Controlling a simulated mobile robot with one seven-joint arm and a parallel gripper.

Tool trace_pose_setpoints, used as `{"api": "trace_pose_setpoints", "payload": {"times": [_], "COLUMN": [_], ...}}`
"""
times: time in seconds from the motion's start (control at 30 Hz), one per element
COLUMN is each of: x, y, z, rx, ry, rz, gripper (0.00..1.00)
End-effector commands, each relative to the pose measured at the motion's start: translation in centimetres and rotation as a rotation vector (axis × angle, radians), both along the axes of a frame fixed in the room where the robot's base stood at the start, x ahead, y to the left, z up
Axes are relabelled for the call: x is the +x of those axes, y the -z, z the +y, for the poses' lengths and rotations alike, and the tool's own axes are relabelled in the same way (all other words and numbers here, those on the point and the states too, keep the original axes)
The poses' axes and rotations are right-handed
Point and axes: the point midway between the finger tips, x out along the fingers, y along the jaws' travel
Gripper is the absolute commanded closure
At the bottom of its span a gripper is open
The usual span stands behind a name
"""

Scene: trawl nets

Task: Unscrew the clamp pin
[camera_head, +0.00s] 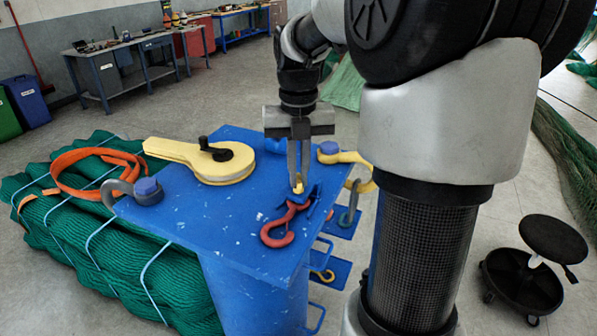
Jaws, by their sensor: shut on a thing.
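My gripper (298,178) points straight down over the right part of the blue stand's top (215,225). Its two fingers are shut on a small yellow piece, which I take for the clamp pin (298,188). The pin sits at a blue bracket, the clamp (313,197), beside a red hook (279,226) lying on the top. The fingers hide part of the pin, and I cannot tell how far it is threaded in.
A yellow-cased block with a black knob (205,158) lies on the top at the back left. Green net (110,250) with an orange strap (75,175) is left. A black stool (530,265) stands right.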

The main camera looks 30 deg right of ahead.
Motion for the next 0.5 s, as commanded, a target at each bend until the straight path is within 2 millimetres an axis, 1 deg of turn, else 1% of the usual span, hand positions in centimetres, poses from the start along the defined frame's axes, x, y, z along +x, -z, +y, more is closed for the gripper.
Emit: {"api": "trace_pose_setpoints", "payload": {"times": [0.03, 0.1, 0.13, 0.5], "x": [-0.3, -0.28, -0.27, -0.1], "y": [0.45, 0.43, 0.42, 0.28], "z": [0.09, 0.09, 0.08, 0.18], "rx": [0.005, 0.004, 0.004, 0.004], "ry": [-0.002, -0.001, -0.001, -0.002], "rz": [0.012, 0.011, 0.011, 0.006], "gripper": [0.86, 0.75, 0.73, 0.73]}}
